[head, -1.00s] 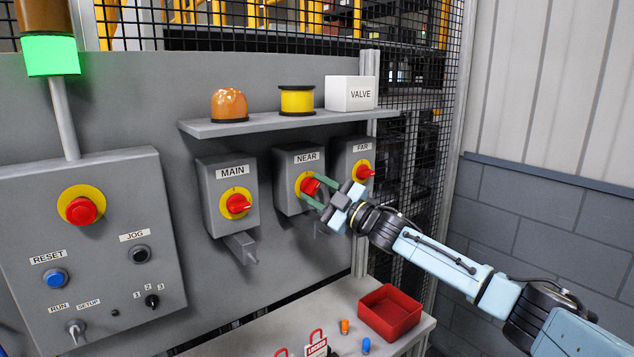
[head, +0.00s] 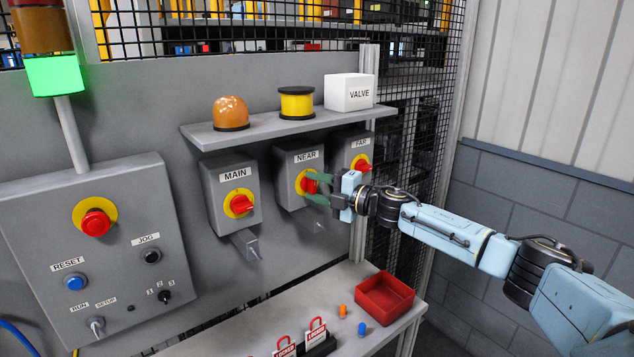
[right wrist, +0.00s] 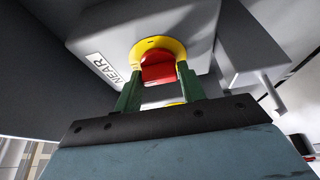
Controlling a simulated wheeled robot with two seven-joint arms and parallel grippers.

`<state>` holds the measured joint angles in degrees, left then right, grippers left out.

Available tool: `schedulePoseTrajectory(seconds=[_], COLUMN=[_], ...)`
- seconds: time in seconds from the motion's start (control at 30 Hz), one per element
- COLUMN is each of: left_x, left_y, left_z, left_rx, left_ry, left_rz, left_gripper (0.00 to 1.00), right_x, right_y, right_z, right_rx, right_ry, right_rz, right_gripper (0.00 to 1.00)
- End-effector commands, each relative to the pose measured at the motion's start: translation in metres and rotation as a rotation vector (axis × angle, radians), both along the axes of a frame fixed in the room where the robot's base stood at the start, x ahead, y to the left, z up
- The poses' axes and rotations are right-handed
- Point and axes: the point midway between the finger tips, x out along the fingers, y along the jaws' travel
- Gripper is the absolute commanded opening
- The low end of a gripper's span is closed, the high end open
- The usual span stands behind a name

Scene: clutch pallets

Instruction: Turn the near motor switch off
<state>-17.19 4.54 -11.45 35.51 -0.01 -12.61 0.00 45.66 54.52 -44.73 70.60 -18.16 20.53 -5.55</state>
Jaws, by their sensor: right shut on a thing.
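The near motor switch is a grey box (head: 290,160) labelled NEAR, with a yellow disc and a red knob (head: 309,186). My right gripper (head: 316,188) reaches it from the right, its green fingers on either side of the knob. In the right wrist view the gripper (right wrist: 160,88) is shut on the red knob (right wrist: 158,68), in front of the yellow disc (right wrist: 150,44). The fingers partly hide the knob in the head view. My left gripper is not in view.
The MAIN switch (head: 239,204) is to the left and the FAR switch (head: 361,163) close on the right. A shelf (head: 270,131) with a lamp, spool and VALVE box runs above. Below, a bench holds a red tray (head: 384,298) and padlocks (head: 316,334).

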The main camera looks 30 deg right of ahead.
Motion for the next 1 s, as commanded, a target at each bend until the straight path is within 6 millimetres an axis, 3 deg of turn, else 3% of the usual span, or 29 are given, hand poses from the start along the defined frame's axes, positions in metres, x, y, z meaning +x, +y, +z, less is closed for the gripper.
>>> schedulePoseTrajectory(seconds=[0.6,0.63,0.73,1.0], left_x=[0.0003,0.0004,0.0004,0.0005], left_y=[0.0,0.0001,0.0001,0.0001], left_z=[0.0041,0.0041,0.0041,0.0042], left_rx=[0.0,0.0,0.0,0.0], left_ry=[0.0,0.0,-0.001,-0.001], left_rz=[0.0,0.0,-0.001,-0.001], left_gripper=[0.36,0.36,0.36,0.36], right_x=[0.0,0.0,0.0,-0.0001], right_y=[0.0002,0.0001,0.0002,0.0], right_z=[-0.0002,-0.0002,-0.0002,-0.0001], right_rx=[-0.042,-0.042,-0.041,-0.04], right_ry=[-0.003,-0.003,-0.003,-0.003], right_rz=[0.0,0.0,0.0,0.0], right_gripper=[0.17,0.42,0.55,0.58])
